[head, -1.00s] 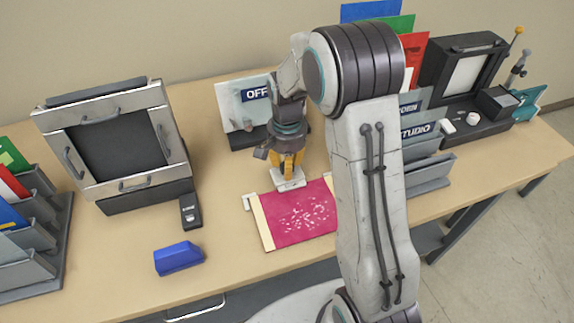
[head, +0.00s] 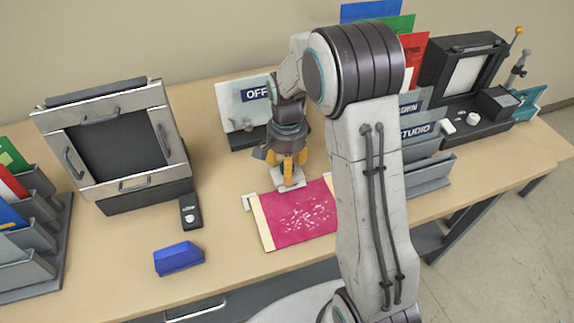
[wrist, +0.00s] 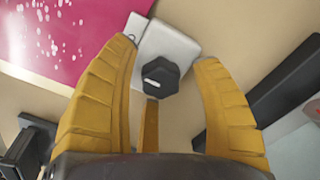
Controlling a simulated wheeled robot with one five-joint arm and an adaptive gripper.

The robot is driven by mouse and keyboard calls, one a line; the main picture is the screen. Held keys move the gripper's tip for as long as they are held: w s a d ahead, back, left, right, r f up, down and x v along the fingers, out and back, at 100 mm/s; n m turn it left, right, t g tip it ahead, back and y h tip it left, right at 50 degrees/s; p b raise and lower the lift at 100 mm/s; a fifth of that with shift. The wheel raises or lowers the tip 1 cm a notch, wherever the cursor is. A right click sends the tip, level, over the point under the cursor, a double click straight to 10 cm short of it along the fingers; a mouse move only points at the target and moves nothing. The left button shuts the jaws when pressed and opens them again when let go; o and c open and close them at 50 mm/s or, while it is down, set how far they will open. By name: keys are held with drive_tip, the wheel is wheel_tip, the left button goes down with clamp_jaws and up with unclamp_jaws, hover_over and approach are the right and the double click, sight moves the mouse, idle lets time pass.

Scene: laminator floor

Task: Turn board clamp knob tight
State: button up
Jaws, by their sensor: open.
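The board clamp is a white block (wrist: 178,45) at the edge of the magenta board (wrist: 58,32). Its black faceted knob (wrist: 160,75), with a pale mark on top, stands on the block. In the wrist view my gripper (wrist: 164,62) is open, its yellow fingers spread around the knob with gaps on both sides. A third yellow finger shows below the knob. In the head view my gripper (head: 287,168) points down over the clamp block (head: 288,180) at the board's (head: 305,213) back edge. The knob is hidden there by the fingers.
An OFF sign panel (head: 238,108) stands close behind my gripper. A framed black panel (head: 115,150), a small black device (head: 190,211) and a blue block (head: 178,259) are to the left. Grey file racks (head: 428,175) stand right of my arm. The tabletop (head: 120,270) is bare in front left.

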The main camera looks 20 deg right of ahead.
wheel_tip(320, 180, up, 12)
idle(0.8)
idle(0.5)
